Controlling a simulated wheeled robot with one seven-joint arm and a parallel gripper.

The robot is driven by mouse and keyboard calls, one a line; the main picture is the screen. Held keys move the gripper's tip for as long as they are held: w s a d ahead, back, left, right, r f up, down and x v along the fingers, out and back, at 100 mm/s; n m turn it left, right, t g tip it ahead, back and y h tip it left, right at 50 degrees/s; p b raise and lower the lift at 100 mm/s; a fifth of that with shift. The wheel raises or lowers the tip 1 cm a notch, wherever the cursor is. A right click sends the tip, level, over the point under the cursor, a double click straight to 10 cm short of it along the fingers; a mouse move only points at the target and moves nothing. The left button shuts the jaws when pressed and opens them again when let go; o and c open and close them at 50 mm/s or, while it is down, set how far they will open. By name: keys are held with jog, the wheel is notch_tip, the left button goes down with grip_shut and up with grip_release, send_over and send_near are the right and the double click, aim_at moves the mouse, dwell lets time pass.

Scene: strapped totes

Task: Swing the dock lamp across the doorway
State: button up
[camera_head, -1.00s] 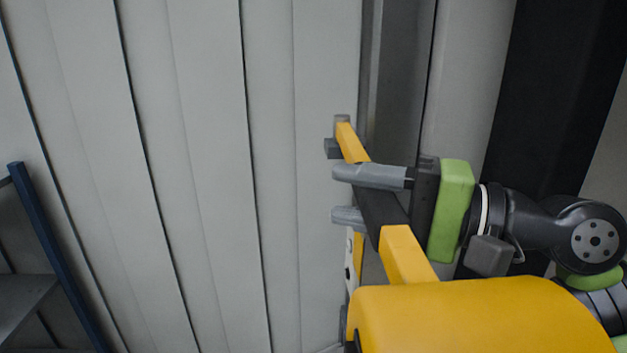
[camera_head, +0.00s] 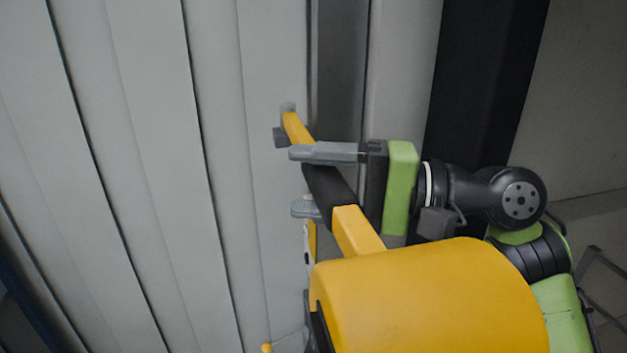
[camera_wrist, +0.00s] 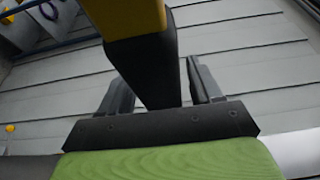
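The dock lamp has a big yellow head (camera_head: 430,300) at the bottom of the head view. Its yellow arm runs up and left from the head to a small grey bracket near the panelled wall. The middle of the arm is a black grip section (camera_head: 329,190). My gripper (camera_head: 312,180) has one grey finger on each side of this section and looks shut on it. The lower finger is partly hidden behind the arm.
A pale panelled wall (camera_head: 140,160) fills the left. A grey post and a dark vertical strip (camera_head: 475,100) stand behind my wrist. A dark blue rail (camera_head: 30,310) is at the lower left. A grey frame shows at the lower right edge.

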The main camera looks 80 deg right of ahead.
jog(key=shift+w, duration=0.15)
jog(key=s+d+p, duration=0.1)
jog(key=s, duration=1.5)
jog(key=shift+d, duration=0.25)
